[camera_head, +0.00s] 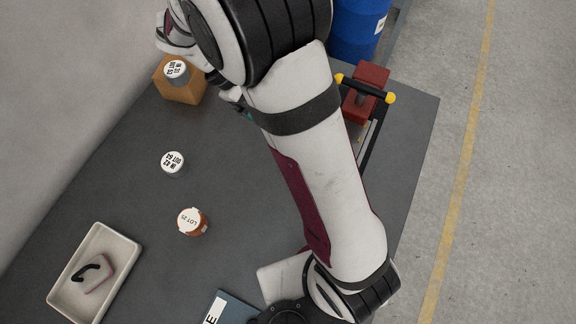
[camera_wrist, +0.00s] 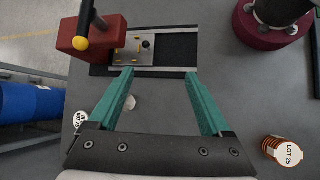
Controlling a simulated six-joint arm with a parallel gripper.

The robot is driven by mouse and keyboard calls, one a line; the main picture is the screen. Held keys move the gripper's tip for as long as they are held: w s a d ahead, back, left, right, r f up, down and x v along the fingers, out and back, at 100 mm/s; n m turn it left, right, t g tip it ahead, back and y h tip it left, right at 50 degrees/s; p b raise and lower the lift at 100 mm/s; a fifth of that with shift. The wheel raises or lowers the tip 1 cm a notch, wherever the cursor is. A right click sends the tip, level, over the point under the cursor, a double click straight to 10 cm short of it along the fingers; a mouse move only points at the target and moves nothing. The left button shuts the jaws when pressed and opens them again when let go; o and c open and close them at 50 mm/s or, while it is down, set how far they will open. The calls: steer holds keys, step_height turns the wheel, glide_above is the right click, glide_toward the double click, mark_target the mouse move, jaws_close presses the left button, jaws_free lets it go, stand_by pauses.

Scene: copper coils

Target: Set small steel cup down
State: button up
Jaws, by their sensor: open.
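My gripper (camera_wrist: 160,75) shows in the wrist view with its two teal fingers spread wide and nothing held between the tips. A small pale round object (camera_wrist: 130,102), possibly the small steel cup, sits on the grey table beside the inner side of the left finger. It is partly covered there, and too small to identify surely. In the head view my arm hides most of the gripper and I cannot make out this object.
A red block with a yellow-knobbed bar (camera_head: 368,90) stands by a rail. A labelled cylinder sits on a wooden block (camera_head: 181,93); another labelled cylinder (camera_head: 174,163) and a copper coil (camera_head: 192,222) stand on the table. A blue drum (camera_head: 352,30) stands beyond.

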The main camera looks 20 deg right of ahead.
steer(key=s+a+r+m+t+y, duration=0.1)
steer(key=s+m+y, duration=0.3)
steer(key=s, duration=0.5)
steer(key=s+a+r+m+t+y, duration=0.2)
steer(key=s+m+y, duration=0.3)
steer(key=s+m, duration=0.4)
steer(key=shift+a+r+m, duration=0.3)
steer(key=shift+a+r, duration=0.45)
steer(key=shift+a, duration=0.1)
